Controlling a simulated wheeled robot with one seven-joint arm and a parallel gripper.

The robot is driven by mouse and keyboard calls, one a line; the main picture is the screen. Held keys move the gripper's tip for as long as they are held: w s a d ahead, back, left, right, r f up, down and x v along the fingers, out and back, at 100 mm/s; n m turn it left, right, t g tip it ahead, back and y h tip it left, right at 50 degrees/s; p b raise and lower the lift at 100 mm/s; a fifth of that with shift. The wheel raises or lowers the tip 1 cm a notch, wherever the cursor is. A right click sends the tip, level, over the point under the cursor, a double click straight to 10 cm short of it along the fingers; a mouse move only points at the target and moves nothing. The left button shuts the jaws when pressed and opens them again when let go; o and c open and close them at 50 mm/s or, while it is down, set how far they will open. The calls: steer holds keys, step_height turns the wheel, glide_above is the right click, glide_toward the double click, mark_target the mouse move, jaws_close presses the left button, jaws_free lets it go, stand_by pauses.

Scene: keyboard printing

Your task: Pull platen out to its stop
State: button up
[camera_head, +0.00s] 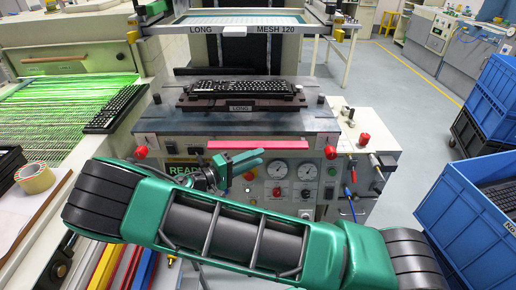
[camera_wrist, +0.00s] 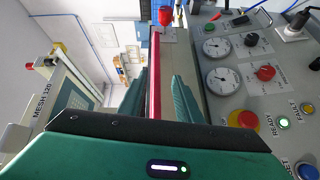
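The platen (camera_head: 180,122) is a dark plate on the printing machine, under the raised screen frame. It carries a jig (camera_head: 212,104) marked LONG with a black keyboard (camera_head: 240,88) on it. A red handle bar (camera_head: 285,144) runs along the platen's front edge. In the wrist view, the red bar (camera_wrist: 154,60) lies between the two open fingers (camera_wrist: 160,85), with a visible gap on the right side. I cannot tell whether either finger touches it.
Gauges (camera_head: 277,169), knobs and buttons fill the panel below the bar. Red knobs (camera_head: 141,152) stick out at both front corners. The screen frame (camera_head: 250,29) hangs above. A conveyor (camera_head: 60,115) with another keyboard is at left; blue crates (camera_head: 465,205) stand at right.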

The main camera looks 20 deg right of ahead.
mark_target(259, 145)
steer(key=a+f+n+t, duration=0.1)
steer(key=a+n+t, duration=0.1)
steer(key=a+t, duration=0.3)
steer(key=shift+g+h, duration=0.3)
steer(key=shift+g, duration=0.3)
steer(key=x, duration=0.9)
steer(key=shift+w+r, duration=0.1)
steer(key=shift+w, duration=0.35)
steer(key=shift+d, duration=0.1)
jaws_close()
